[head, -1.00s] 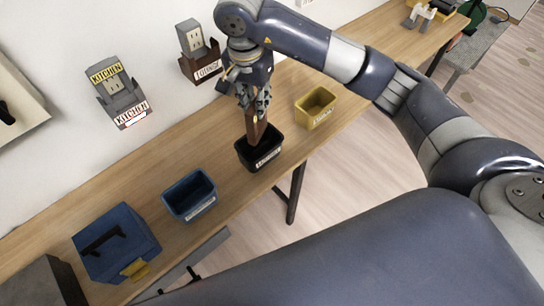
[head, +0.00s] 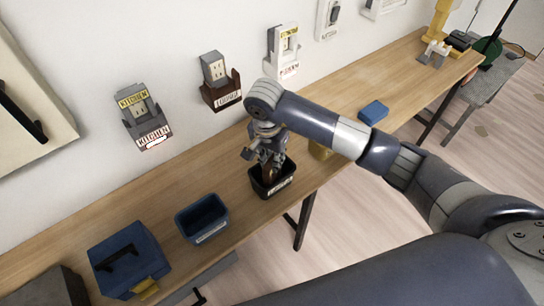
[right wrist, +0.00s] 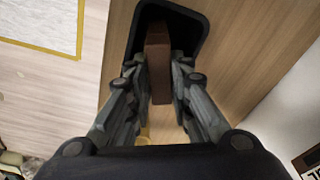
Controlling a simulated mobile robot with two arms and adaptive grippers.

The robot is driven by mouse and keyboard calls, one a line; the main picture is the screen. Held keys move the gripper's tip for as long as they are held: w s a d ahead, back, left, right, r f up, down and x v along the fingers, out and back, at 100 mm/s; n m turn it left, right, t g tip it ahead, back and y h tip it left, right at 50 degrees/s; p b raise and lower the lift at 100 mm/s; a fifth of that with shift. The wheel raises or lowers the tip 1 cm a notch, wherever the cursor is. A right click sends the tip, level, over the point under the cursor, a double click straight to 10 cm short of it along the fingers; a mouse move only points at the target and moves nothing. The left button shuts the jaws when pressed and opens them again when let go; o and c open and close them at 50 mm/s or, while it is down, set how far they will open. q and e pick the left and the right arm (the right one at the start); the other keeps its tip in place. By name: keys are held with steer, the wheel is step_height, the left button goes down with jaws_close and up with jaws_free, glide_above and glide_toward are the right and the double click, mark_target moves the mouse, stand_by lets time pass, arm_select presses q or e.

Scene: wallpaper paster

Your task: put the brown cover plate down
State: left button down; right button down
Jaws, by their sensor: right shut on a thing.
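The brown cover plate (right wrist: 158,62) is held upright between the fingers of my right gripper (head: 268,160), which is shut on it. In the right wrist view the plate stands between the two fingertips (right wrist: 160,85), with its far part over or inside the black bin (right wrist: 190,22). In the head view the plate (head: 269,174) is mostly hidden by the gripper, and its lower end reaches into the opening of the black bin (head: 275,188). Whether it touches the bin's floor cannot be seen. My left gripper is not in view.
A blue bin (head: 203,222) and a blue toolbox (head: 128,262) stand left of the black bin on the wooden table (head: 330,95). A yellow bin (head: 320,151) is partly hidden behind my right arm. Labelled wall units (head: 145,115) hang above. A blue block (head: 373,112) lies farther right.

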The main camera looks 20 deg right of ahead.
steer(key=shift+f, duration=0.15)
steer(key=c, duration=1.4)
jaws_free()
steer(key=shift+c, duration=0.2)
steer(key=shift+r, duration=0.6)
step_height(320, 180, up, 11)
steer(key=s+a+b, duration=0.1)
steer(key=b, duration=0.1)
steer(key=shift+b, duration=0.4)
